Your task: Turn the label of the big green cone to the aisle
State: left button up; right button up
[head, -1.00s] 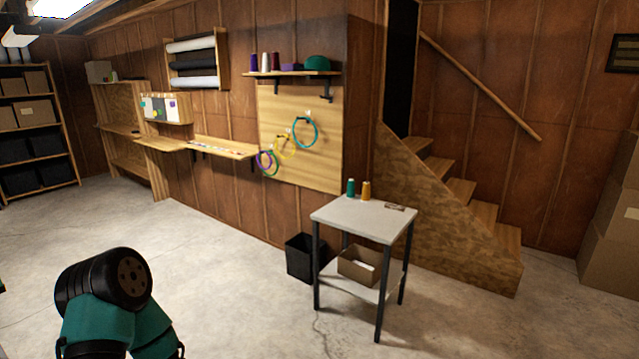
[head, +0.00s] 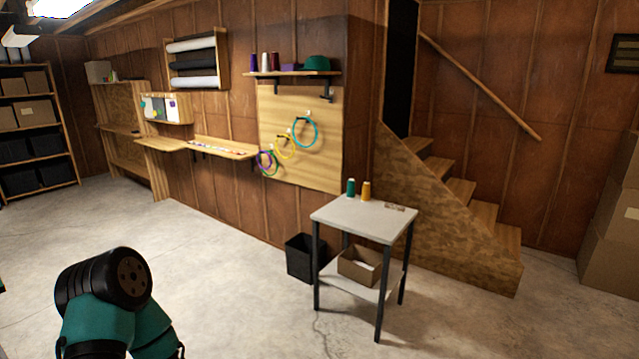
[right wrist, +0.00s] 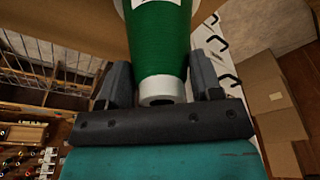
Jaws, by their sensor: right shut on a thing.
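A big green cone (right wrist: 160,40) fills the top middle of the right wrist view. Its pale narrow end (right wrist: 161,90) points toward my wrist. A sliver of white, perhaps its label, shows at the top edge; most of it is cut off. My right gripper (right wrist: 158,62) is shut on the cone, one dark finger on each side. The right gripper does not show in the head view. My left gripper is out of view.
A black bin (head: 300,258) stands beside the table, and an open cardboard box (head: 345,267) sits on its lower shelf. A wall shelf (head: 300,74) holds several cones and a green rounded thing (head: 317,62). Stairs (head: 460,190) rise behind. The floor at front left is largely clear.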

jog(key=shift+r, duration=0.25)
dwell(0.6)
jog(key=m, duration=0.4)
jog(key=m+g, duration=0.1)
jog(key=m, duration=0.2)
jog(key=shift+m+g, duration=0.3)
jog(key=shift+m, duration=0.1)
jog(key=shift+f, duration=0.2)
dwell(0.3)
jog(key=o, duration=1)
